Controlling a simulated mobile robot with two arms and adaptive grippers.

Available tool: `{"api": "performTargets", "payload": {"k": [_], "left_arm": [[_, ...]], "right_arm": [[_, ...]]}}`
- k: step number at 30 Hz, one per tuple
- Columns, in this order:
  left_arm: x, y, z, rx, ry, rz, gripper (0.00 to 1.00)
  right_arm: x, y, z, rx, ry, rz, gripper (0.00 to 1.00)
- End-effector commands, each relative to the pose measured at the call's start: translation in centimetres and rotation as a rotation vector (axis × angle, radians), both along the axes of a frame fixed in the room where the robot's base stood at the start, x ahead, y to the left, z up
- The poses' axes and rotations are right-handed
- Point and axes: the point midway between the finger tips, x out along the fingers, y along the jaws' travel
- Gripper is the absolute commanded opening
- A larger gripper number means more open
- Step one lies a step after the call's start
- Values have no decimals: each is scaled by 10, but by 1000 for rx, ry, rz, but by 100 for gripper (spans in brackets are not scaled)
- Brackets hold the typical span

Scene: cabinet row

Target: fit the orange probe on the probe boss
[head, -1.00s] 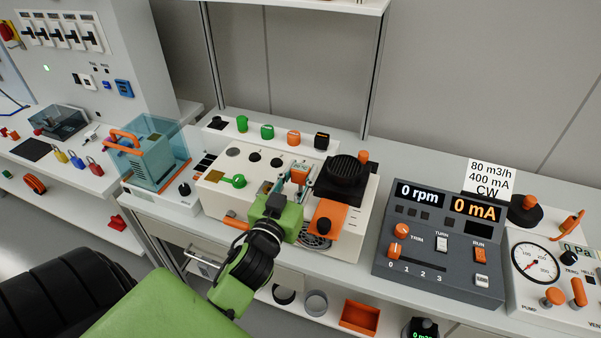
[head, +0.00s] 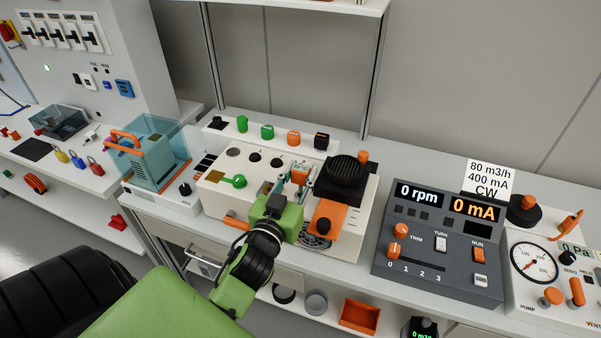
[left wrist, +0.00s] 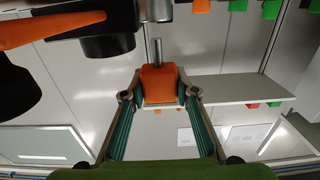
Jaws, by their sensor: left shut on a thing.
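The orange probe (head: 299,177) is held between the fingertips of my left gripper (head: 297,187), over the cream unit (head: 218,192) on the bench. In the left wrist view the orange probe (left wrist: 159,84) sits between both fingers of the left gripper (left wrist: 158,97). Its thin metal pin (left wrist: 157,50) points up in that picture, toward a grey metal cylinder (left wrist: 155,10) at the top edge. This cylinder may be the probe boss; a small gap seems to show between it and the pin. In the head view I cannot make out the boss. My right gripper is out of view.
A black round fan-like part (head: 347,174) and an orange plate (head: 327,217) stand close right of the gripper. A blue clear-walled box (head: 150,157) is at left, and a grey control console (head: 440,240) at right. Several coloured caps (head: 267,131) line the back.

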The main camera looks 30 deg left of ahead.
Motion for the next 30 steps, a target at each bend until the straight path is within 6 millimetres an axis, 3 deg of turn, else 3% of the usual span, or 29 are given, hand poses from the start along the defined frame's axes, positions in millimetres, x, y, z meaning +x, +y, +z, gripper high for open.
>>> {"api": "performTargets", "payload": {"k": [30], "left_arm": [[0,0,-5,0,0,0,6]], "right_arm": [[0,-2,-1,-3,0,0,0]]}}
